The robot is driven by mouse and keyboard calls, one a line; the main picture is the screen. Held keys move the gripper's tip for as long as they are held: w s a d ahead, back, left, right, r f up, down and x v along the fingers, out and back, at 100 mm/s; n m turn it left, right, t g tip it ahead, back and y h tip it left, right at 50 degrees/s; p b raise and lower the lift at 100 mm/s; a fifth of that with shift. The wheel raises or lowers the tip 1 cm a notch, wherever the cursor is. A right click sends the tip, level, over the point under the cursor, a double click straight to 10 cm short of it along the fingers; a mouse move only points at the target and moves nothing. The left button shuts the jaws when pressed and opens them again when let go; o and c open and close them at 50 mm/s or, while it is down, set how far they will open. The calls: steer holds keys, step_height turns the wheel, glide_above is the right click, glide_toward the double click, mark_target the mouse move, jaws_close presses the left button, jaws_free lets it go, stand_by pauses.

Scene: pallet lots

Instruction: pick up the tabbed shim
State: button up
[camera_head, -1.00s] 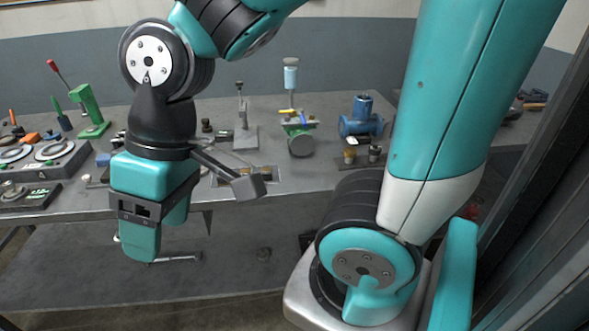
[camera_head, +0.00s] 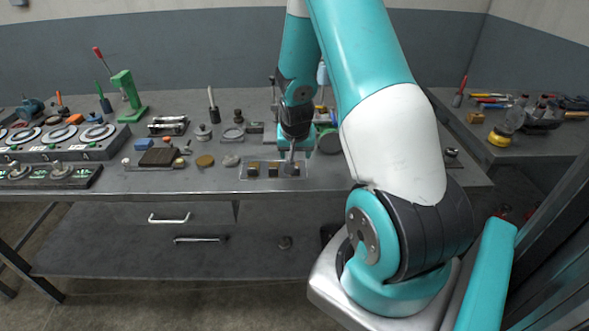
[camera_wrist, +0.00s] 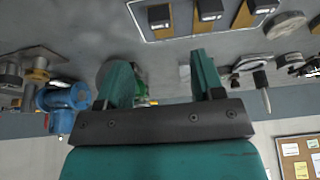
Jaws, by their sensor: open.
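My gripper (camera_wrist: 160,64) is open, with its two teal fingers apart and nothing held between them. In the head view it is mostly hidden by my wrist, over the bench behind a shallow tray (camera_head: 264,178). The tray holds three small pieces with dark blocks and brass-coloured parts: a left one (camera_head: 253,169), a middle one (camera_head: 273,170) and a right one (camera_head: 295,169). They also show at the top of the wrist view, beyond the fingertips. I cannot tell which piece, if any, is the tabbed shim.
A blue cast part (camera_wrist: 62,101) lies left of the fingers in the wrist view. A green stand (camera_head: 128,95), a dial panel (camera_head: 65,147) and small loose parts crowd the bench left of the tray. A side bench (camera_head: 500,140) at right carries tools.

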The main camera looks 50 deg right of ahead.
steer(key=x, duration=0.3)
steer(key=shift+w+f, duration=0.1)
steer(key=shift+f, duration=0.15)
steer(key=shift+p+x, duration=1.3)
steer(key=shift+x, duration=1.45)
steer(key=c, duration=1)
